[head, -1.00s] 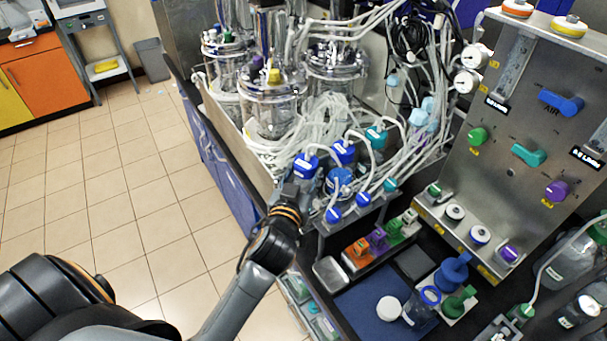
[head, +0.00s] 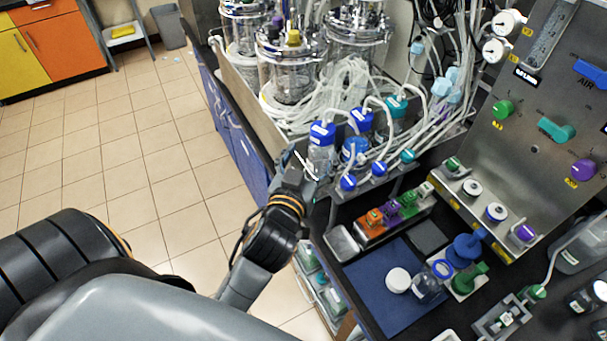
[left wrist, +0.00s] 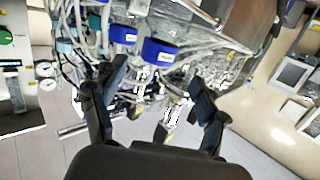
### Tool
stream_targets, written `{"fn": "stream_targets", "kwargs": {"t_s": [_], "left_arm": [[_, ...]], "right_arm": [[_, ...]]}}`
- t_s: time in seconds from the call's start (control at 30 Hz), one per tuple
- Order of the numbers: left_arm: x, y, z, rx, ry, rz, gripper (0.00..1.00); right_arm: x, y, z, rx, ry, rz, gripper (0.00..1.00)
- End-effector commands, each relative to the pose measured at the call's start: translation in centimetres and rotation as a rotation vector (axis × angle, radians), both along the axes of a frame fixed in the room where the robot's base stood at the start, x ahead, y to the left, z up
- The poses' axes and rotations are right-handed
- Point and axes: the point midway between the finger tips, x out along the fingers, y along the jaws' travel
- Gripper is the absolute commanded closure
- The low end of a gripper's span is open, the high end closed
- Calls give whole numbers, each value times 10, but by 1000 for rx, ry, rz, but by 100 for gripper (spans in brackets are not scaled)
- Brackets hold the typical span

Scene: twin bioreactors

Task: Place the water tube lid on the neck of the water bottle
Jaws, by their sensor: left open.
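A blue lid (head: 322,133) with a white tube sits on the neck of a clear bottle (head: 321,154) at the left front of the bottle rack. It looks upright; I cannot read which bottle is the water one. My left gripper (head: 303,170) is open and empty, just in front of and below this lid, apart from it as far as I can see. In the left wrist view the two fingers (left wrist: 152,100) stand wide apart, with a blue lid (left wrist: 160,52) beyond them. My right gripper is not in view.
More lidded bottles, such as one with a blue lid (head: 362,118), and tubing crowd close by. Glass reactors (head: 290,60) stand behind. A white cap (head: 398,280) and a clear bottle (head: 428,288) are on a blue mat (head: 375,300). Free floor lies left.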

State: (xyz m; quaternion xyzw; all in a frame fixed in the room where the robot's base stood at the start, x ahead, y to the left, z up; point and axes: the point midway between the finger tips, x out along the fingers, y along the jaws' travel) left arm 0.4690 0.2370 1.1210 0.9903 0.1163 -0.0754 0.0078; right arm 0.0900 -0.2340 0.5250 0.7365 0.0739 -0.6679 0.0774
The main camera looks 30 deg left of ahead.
Motion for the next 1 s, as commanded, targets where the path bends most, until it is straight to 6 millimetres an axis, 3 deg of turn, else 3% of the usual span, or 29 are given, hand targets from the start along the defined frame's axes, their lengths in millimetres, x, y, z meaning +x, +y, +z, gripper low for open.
{"fn": "stream_targets", "kwargs": {"t_s": [0.1,0.3,1.0], "left_arm": [[-25,-5,0,-3,1,1,27],[-46,-11,5,-1,2,0,27],[-52,-12,6,-1,9,0,27]], "right_arm": [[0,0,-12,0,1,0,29],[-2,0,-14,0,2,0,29],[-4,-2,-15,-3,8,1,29]]}}
